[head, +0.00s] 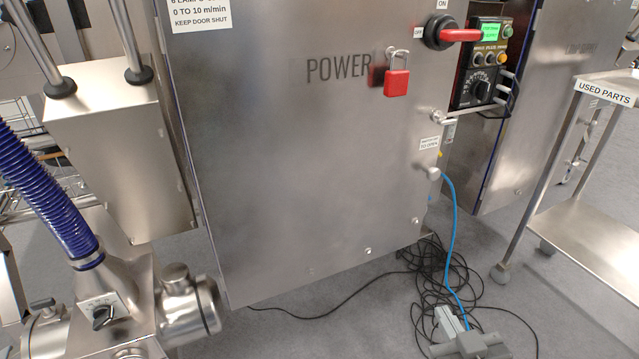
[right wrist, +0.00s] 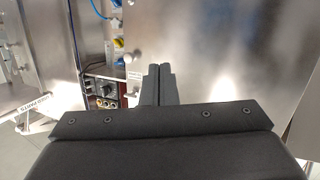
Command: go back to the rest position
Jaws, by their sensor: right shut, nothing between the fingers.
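My right gripper (head: 447,318) is low at the bottom edge of the head view, over the floor in front of the steel POWER cabinet (head: 290,180). Its fingers are together and hold nothing. In the right wrist view the closed grey fingers (right wrist: 160,75) stand side by side at the middle, with steel cabinet panels behind them. My left gripper is in neither view.
A red padlock (head: 397,83) hangs on the cabinet below a red-handled switch (head: 455,36). A control panel (head: 482,65) sits to the right. Black cables (head: 447,275) lie on the floor by my gripper. A USED PARTS trolley (head: 590,235) stands right. Blue hose (head: 40,185) and steel machinery fill the left.

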